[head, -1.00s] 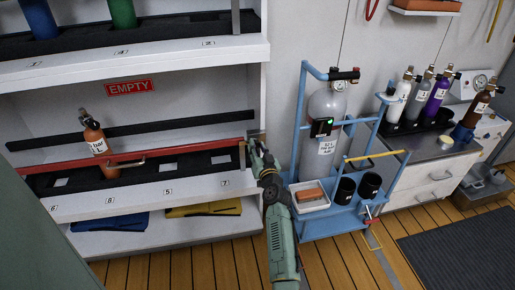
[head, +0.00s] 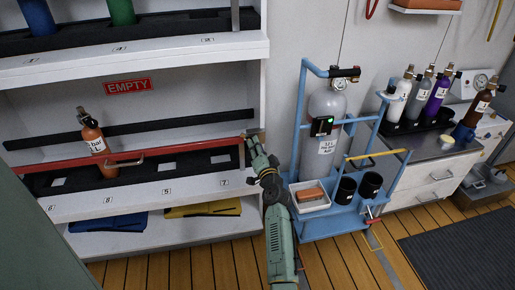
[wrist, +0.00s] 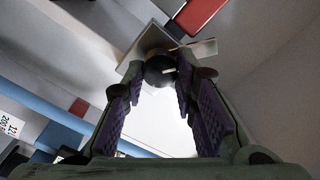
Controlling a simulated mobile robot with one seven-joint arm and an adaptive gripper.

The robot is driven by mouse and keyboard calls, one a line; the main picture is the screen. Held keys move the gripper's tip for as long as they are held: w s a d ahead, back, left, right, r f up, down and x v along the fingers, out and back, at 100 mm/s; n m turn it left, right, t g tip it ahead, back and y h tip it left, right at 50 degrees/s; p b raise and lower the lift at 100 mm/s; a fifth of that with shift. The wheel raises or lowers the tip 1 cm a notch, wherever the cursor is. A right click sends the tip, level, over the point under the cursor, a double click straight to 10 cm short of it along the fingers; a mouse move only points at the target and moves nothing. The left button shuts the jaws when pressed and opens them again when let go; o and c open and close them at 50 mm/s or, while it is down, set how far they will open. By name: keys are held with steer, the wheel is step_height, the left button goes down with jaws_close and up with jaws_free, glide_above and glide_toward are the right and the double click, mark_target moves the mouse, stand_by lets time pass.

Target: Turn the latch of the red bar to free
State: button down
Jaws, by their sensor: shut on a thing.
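My gripper (head: 256,146) is at that end, by the post. In the wrist view the two fingers are closed around a dark round latch knob (wrist: 160,69) in front of a pale metal plate (wrist: 148,42). The red bar's end (wrist: 200,12) shows just beyond the plate. In the head view my gripper mostly hides the latch, and I cannot tell its setting there.
An orange bottle (head: 94,135) stands behind the red bar at the left. A blue cart (head: 335,222) with a grey cylinder (head: 327,105) stands close to the right of my arm. A counter (head: 430,150) with several bottles is farther right. Open wooden floor (head: 215,265) lies in front.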

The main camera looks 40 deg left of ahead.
steer(key=m+p, duration=0.1)
steer(key=m, duration=1)
steer(key=shift+f+t+p, duration=0.15)
steer(key=shift+t+p, duration=0.15)
steer(key=shift+p, duration=0.1)
steer(key=shift+m, duration=0.4)
steer(key=c, duration=1.3)
jaws_free()
steer(key=v, duration=1.2)
